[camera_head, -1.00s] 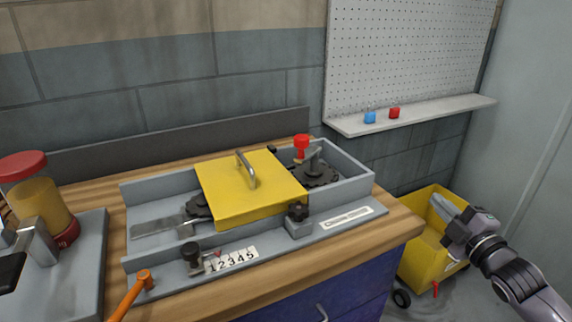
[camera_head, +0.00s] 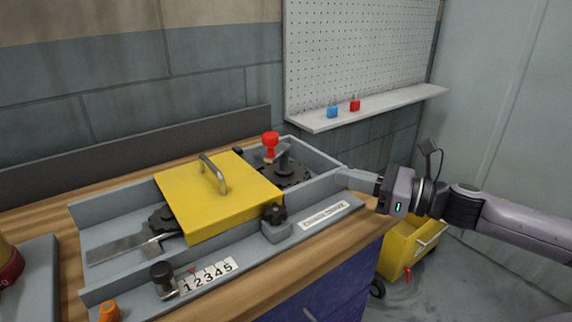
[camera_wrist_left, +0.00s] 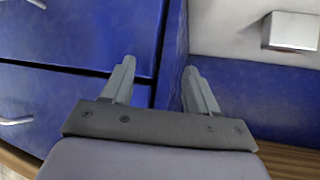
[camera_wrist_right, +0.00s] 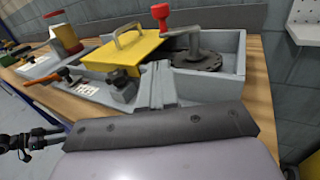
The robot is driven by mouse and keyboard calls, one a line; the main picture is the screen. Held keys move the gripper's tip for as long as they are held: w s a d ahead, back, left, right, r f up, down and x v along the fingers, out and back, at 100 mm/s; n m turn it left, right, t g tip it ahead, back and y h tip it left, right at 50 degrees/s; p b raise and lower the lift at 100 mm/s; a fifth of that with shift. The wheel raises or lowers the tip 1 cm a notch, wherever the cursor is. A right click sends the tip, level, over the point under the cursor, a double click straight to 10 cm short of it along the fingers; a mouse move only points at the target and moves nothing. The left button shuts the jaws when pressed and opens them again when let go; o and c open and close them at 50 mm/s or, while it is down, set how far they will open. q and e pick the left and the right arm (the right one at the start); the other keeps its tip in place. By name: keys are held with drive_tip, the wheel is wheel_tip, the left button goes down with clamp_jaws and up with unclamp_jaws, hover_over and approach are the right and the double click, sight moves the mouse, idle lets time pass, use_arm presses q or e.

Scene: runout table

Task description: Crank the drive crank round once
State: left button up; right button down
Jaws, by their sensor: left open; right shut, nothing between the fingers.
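The drive crank, a grey arm with a red knob (camera_head: 270,140), stands on a dark toothed wheel (camera_head: 288,173) at the right end of the grey tray on the bench. The red knob also shows in the right wrist view (camera_wrist_right: 161,12), beyond the fingers. My right gripper (camera_head: 345,172) is shut and empty beside the tray's right end, apart from the crank. In the right wrist view its fingers (camera_wrist_right: 158,85) are together, pointing toward the tray. My left gripper (camera_wrist_left: 155,78) shows only in its own wrist view, open and empty in front of blue drawers.
A yellow cover (camera_head: 215,200) with a handle sits over the tray's middle, left of the crank. A black knob (camera_head: 274,215) is on the tray's front edge. A shelf (camera_head: 375,107) with a blue and a red padlock hangs behind. A yellow bin (camera_head: 400,248) stands on the floor at right.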

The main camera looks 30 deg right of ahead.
drive_tip(key=w, duration=0.1)
drive_tip(key=p, duration=0.3)
approach(273, 161)
drive_tip(key=shift+d+r+x, duration=0.1)
drive_tip(key=shift+r+x, duration=0.05)
drive_tip(key=shift+x, duration=0.7)
drive_tip(key=shift+d+r+x, duration=0.1)
drive_tip(key=shift+r+x, duration=0.05)
drive_tip(key=shift+x, duration=0.7)
drive_tip(key=shift+p+x, duration=0.55)
drive_tip(key=shift+x, duration=1.25)
drive_tip(key=shift+f, duration=0.25)
drive_tip(key=shift+w+a+m+t+h, duration=0.2)
drive_tip(key=shift+a+m+t+h, duration=0.35)
drive_tip(key=shift+m+h, duration=0.3)
drive_tip(key=shift+w+a+m+t+h+p, duration=0.2)
drive_tip(key=shift+m+t+h, duration=0.2)
drive_tip(key=shift+h, duration=0.4)
drive_tip(key=shift+w+a+m+t+h+p, duration=0.2)
drive_tip(key=shift+m+h, duration=0.25)
drive_tip(key=shift+h, duration=0.3)
drive_tip(key=shift+s+d, duration=0.1)
drive_tip(key=shift+d, duration=0.05)
